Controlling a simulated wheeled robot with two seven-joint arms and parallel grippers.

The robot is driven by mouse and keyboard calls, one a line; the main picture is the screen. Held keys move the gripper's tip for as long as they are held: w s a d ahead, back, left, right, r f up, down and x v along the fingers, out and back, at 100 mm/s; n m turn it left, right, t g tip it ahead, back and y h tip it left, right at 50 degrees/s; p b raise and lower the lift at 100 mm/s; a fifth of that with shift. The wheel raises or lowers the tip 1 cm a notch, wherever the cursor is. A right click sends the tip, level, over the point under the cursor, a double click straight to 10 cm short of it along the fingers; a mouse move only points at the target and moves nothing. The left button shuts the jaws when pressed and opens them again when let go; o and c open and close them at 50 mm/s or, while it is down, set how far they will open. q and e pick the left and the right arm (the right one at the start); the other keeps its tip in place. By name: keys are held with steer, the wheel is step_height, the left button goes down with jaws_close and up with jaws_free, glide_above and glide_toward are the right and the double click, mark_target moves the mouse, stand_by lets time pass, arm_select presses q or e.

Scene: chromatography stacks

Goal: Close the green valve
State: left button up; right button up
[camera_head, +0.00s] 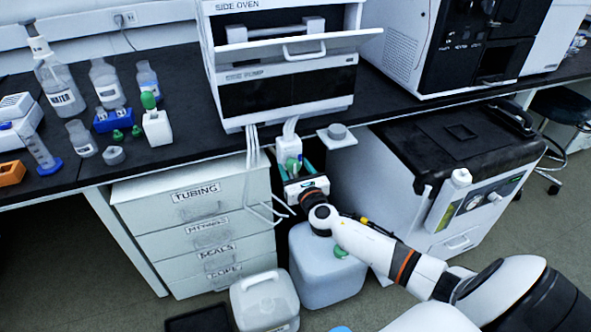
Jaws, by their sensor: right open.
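A small green valve or cap (293,164) sits on the front of a white bottle-shaped part (289,148) below the oven stack, at the bench's front edge. My right gripper (298,174) reaches up to it from below right, with its fingers around or just beside the green part. The gripper is open; whether it touches the green part is too small to tell. My left gripper is not in view.
A drawer cabinet (186,236) stands left of the carboy, and a white jug (264,303) stands in front. White tubes (253,150) hang beside the gripper. A white unit with a black top (440,200) stands right. Bottles, including a green-capped one (157,127), crowd the bench's left.

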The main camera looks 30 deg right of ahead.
steer(key=shift+c, duration=0.6)
steer(key=c, duration=0.9)
steer(key=shift+o, duration=0.2)
